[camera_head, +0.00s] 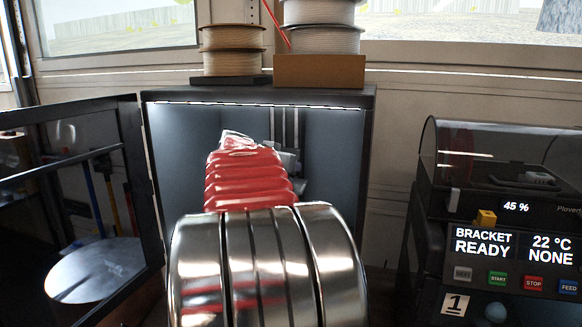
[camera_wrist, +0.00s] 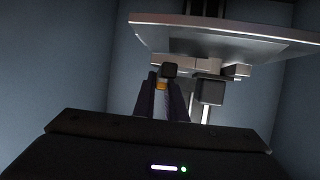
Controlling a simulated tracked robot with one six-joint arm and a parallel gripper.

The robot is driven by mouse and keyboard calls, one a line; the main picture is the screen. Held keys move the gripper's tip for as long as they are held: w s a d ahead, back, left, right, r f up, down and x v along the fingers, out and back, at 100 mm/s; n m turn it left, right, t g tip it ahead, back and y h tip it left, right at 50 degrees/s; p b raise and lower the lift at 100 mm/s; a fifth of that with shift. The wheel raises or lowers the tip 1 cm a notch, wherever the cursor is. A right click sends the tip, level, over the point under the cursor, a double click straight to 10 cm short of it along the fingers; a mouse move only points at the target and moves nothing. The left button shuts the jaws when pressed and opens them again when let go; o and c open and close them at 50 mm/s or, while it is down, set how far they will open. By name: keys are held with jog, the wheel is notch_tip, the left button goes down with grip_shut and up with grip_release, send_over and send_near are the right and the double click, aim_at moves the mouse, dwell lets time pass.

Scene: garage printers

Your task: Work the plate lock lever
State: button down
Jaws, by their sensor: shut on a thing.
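In the wrist view the pale build plate (camera_wrist: 225,40) hangs from a carriage inside the printer, seen from below. The plate lock lever (camera_wrist: 168,70), a small dark knob, shows just under the plate's front, with a bit of orange below it. My gripper (camera_wrist: 162,84) has its two dark fingers on either side of that spot and is shut on the lever. A separate dark block (camera_wrist: 210,91) sits to the right of the fingers. In the head view my arm hides the gripper and the lever.
In the head view the open enclosure (camera_head: 182,150) surrounds my arm, with its door (camera_head: 70,190) swung out left. Filament spools (camera_head: 320,40) stand on top. A second printer (camera_head: 500,220) reading "BRACKET READY" is at the right. Enclosure walls are close on both sides.

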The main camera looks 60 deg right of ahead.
jog(key=c, duration=1.8)
grip_release()
jog(key=shift+a, duration=0.1)
jog(key=v, duration=1.3)
jog(key=shift+a, duration=0.3)
